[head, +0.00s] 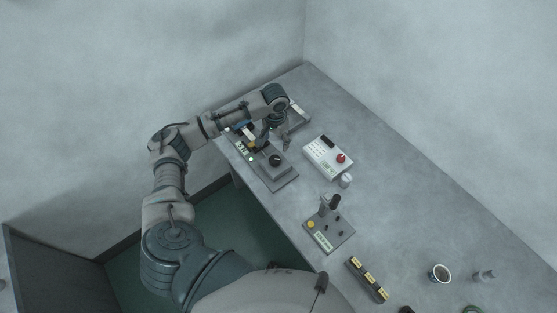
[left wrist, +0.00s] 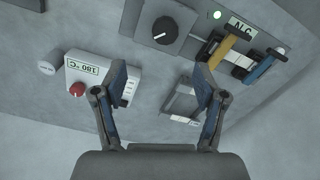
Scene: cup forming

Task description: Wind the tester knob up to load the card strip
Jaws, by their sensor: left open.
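The tester (head: 283,180) is a grey plate near the table's left edge with a black round knob (head: 275,160) on a dark block. In the left wrist view the knob (left wrist: 165,30) shows a white pointer line, with a lit green lamp beside it. My right gripper is out of view.
A white box with a red knob (head: 323,157) stands right of the tester, with a small white cylinder (head: 346,180) beside it. Nearer are a grey stand (head: 330,236), a block with yellow labels (head: 367,280) and a cup (head: 439,273). The back right of the table is clear.

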